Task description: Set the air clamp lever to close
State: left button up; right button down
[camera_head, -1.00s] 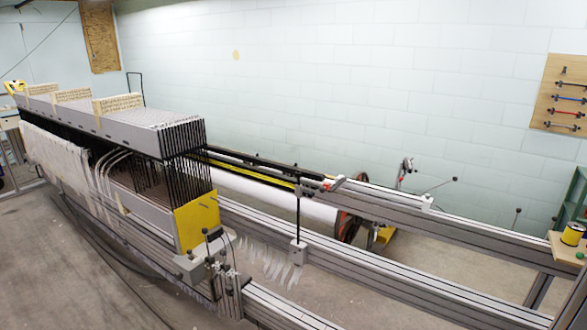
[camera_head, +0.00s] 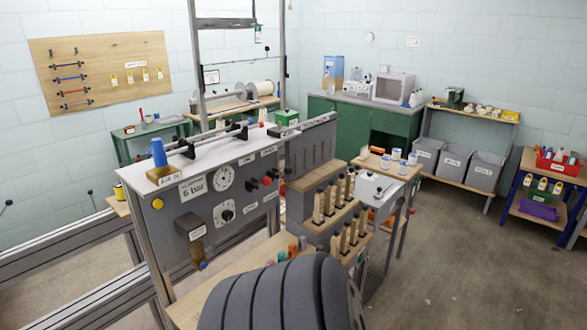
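A lever with a blue handle (camera_head: 158,152) stands nearly upright on a small wooden-coloured block (camera_head: 159,174) at the left end of the grey control panel (camera_head: 165,232). A small label at its base seems to begin with "AIR"; the rest is too small to read. This looks like the air clamp lever, but its open and close marks cannot be made out. A "6 bar" label (camera_head: 193,187) and a round gauge (camera_head: 223,178) are to its right. Neither of my grippers is in view.
A dial (camera_head: 225,212) and a dark box (camera_head: 190,226) are on the panel front. Wooden-handled tools (camera_head: 333,199) stand in racks to the right. Green cabinets (camera_head: 393,130) and grey bins (camera_head: 484,170) line the back. Open floor (camera_head: 455,265) lies at the right.

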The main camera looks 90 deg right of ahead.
aim_at(288, 170)
jog(key=z, duration=0.9)
jog(key=l+z, duration=0.1)
jog(key=z, duration=1.75)
jog(key=i, duration=0.1)
